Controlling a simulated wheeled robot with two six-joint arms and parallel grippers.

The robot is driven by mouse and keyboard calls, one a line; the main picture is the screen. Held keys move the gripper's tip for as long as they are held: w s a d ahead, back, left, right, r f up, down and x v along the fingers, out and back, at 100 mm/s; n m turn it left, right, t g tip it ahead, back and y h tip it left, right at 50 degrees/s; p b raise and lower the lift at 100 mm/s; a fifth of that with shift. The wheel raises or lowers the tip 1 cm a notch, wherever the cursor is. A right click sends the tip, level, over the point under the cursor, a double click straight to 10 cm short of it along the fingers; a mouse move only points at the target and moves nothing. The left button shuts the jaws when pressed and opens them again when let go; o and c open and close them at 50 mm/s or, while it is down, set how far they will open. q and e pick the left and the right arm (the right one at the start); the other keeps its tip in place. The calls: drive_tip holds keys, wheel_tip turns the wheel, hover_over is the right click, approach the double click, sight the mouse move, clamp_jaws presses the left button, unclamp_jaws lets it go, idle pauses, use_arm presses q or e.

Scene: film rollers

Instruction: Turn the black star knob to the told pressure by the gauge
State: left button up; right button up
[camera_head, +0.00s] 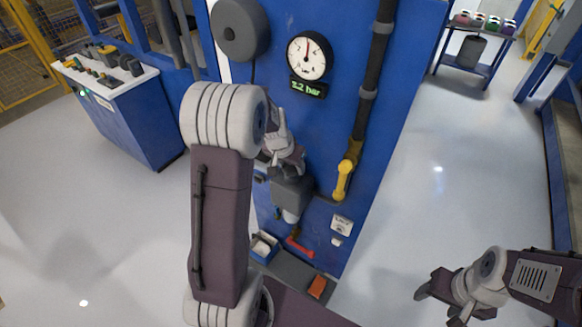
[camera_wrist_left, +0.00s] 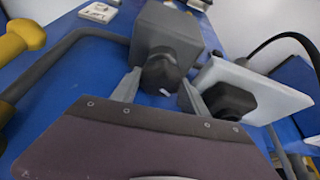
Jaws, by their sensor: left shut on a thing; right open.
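The black star knob (camera_wrist_left: 160,73) sits at the end of a grey regulator block (camera_wrist_left: 168,35), with a small white mark on its face. My left gripper (camera_wrist_left: 158,92) has a finger on either side of the knob and is shut on it. In the head view my left gripper (camera_head: 287,163) is at the grey block (camera_head: 292,190), and the knob is hidden there. The round gauge (camera_head: 309,57) has its needle pointing about straight up. The green display (camera_head: 309,89) below it appears to read 2.2 bar. My right gripper (camera_head: 440,300) is open and empty, over the floor at lower right.
A dark pipe with a yellow handle (camera_head: 344,178) runs down the blue panel (camera_head: 405,60) right of the gauge. A white plate with another black knob (camera_wrist_left: 235,100) is close to my left gripper's right finger. A control desk (camera_head: 125,110) stands left. The right floor is clear.

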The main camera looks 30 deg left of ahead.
use_arm(q)
drive_tip(key=o, duration=1.1)
drive_tip(key=v, duration=0.9)
